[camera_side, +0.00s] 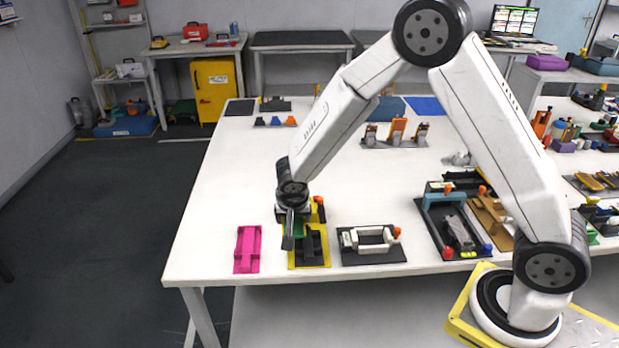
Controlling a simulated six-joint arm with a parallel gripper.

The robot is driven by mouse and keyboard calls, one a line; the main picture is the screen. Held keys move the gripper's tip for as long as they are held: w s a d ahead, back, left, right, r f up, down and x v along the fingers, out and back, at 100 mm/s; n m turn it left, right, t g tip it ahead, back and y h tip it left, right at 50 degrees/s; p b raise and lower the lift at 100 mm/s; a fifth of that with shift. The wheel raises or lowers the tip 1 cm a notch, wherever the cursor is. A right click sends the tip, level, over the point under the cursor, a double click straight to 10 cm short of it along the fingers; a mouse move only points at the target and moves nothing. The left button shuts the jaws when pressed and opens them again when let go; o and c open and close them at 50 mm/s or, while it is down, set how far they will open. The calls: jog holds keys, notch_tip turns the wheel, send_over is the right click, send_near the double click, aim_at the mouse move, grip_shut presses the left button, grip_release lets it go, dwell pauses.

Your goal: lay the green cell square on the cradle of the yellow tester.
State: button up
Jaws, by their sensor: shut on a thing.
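The yellow tester (325,262) stands near the front edge of the white table, with a dark cradle (313,246) on its yellow base. My gripper (293,232) points down over the left part of the tester and is shut on the green cell (299,228). Only a small green patch of the cell shows beside the fingers; the rest is hidden by my gripper. The cell is at the upper left of the cradle. I cannot tell whether it touches the cradle or how square it lies.
A magenta fixture (248,250) stands close on the left, and a dark fixture with a white frame (371,244) close on the right. A larger blue-framed fixture (445,200) is farther right. The table (215,190) is clear at the left.

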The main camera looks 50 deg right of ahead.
send_over(308, 240)
jog(key=s+a, duration=0.1)
notch_tip(308, 240, down, 2)
jog(key=f, duration=0.1)
jog(key=shift+r, duration=0.25)
jog(key=shift+f, duration=0.15)
jog(key=shift+f, duration=3.45)
jog(key=o, duration=1)
jog(key=shift+r, duration=3.45)
